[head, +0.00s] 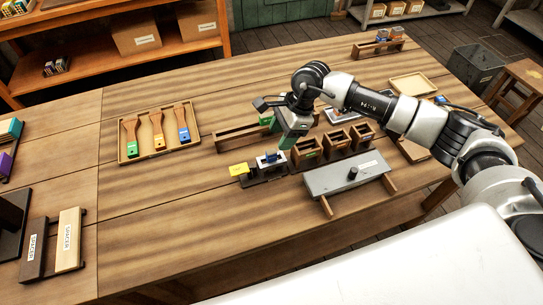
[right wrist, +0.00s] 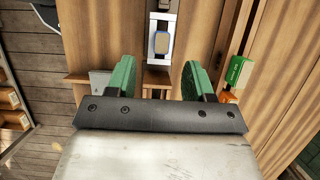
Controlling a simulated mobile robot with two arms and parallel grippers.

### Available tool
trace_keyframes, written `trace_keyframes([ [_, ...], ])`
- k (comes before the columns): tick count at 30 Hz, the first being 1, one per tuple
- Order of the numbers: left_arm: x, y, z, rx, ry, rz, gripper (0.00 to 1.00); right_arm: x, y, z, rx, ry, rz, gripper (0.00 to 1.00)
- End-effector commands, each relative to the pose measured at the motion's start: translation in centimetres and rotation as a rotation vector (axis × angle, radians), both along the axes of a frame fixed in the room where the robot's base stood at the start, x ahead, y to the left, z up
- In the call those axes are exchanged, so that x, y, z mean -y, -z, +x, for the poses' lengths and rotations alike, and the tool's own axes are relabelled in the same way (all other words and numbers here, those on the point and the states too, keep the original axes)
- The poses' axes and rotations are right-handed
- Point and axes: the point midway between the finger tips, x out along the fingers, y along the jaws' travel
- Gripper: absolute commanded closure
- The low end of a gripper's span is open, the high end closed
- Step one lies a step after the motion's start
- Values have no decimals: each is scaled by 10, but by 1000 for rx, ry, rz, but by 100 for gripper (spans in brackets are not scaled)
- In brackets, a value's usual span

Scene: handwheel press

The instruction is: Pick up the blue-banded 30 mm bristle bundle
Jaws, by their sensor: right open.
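A small blue piece (head: 271,156) sits in a white holder on the table, in the middle of the head view. In the right wrist view a grey piece with a blue edge (right wrist: 160,44) lies beyond the fingertips, between their lines. I cannot tell surely whether this is the blue-banded bundle. My right gripper (head: 287,142) is above the table, close to the white holder and the small wooden boxes. In the right wrist view its green fingers (right wrist: 160,72) are apart with nothing between them. My left gripper is not in view.
A yellow block (head: 239,169) stands left of the holder. Small wooden boxes (head: 335,146) and a grey plate on wooden legs (head: 347,174) are at its right. A tray (head: 124,158) with three wooden handles lies left. The table's left middle is clear.

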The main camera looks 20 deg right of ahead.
Motion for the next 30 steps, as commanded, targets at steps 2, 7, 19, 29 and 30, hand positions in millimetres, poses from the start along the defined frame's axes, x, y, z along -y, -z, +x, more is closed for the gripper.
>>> trace_keyframes([
  [2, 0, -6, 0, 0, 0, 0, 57, -5, 9, 0, -3, 1, 3, 48],
  [7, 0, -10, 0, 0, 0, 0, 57, -10, 21, 0, 0, 0, 4, 48],
  [19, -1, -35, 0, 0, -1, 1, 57, -27, 67, 1, -1, 2, 5, 48],
  [29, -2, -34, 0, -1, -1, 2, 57, -27, 69, 1, 0, 1, 5, 60],
  [30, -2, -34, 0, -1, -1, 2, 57, -27, 69, 1, 1, 2, 5, 66],
])
